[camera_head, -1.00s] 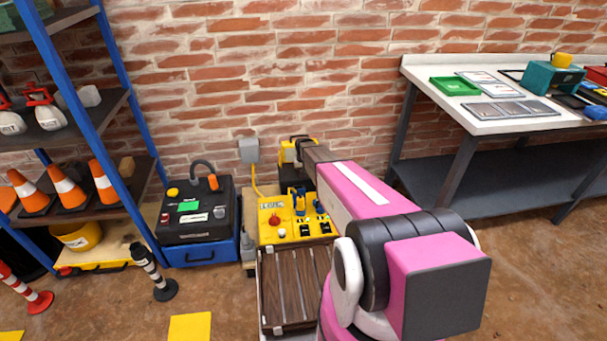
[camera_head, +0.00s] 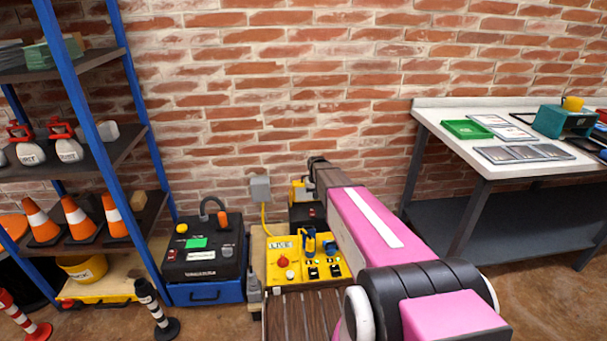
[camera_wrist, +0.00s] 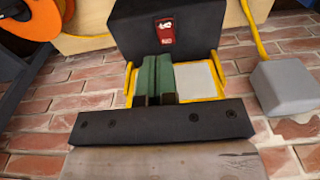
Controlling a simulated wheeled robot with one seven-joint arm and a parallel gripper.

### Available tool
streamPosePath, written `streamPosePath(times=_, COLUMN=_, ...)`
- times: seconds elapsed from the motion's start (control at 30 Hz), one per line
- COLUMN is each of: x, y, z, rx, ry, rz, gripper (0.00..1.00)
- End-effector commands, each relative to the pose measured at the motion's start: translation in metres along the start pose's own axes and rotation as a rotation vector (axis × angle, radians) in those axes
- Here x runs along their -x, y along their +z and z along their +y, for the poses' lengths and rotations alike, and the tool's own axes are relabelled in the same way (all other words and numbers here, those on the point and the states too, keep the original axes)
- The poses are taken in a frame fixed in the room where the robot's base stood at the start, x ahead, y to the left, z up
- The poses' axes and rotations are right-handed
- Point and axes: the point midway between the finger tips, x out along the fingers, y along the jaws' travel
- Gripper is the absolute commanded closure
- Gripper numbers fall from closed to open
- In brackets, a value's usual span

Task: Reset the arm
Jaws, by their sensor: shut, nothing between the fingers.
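My pink and black arm reaches from the lower right toward the brick wall in the head view. Its dark end (camera_head: 320,172) is above and beside a black block with a yellow handle (camera_head: 297,190); the fingers cannot be made out there. In the wrist view, which looks upside down, the black palm bar (camera_wrist: 160,122) is at the bottom.
A yellow control panel (camera_head: 280,245) stands below the arm's end. A grey wall box (camera_head: 260,188) with a yellow cable is left of it. A black case (camera_head: 203,250), a blue-framed shelf (camera_head: 70,90) with cones, and a white-topped bench (camera_head: 440,115) flank it.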

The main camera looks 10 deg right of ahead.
Motion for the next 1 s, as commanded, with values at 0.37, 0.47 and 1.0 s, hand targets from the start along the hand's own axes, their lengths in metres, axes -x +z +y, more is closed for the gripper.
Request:
streamPosePath(times=0.37, x=0.064, y=0.161, z=-0.001, rx=0.000, ry=0.000, rz=-0.030, gripper=1.00)
streamPosePath(times=0.47, x=0.081, y=0.204, z=-0.001, rx=0.000, ry=0.000, rz=-0.039, gripper=1.00)
streamPosePath(times=1.0, x=0.114, y=0.288, z=-0.001, rx=0.000, ry=0.000, rz=-0.059, gripper=1.00)
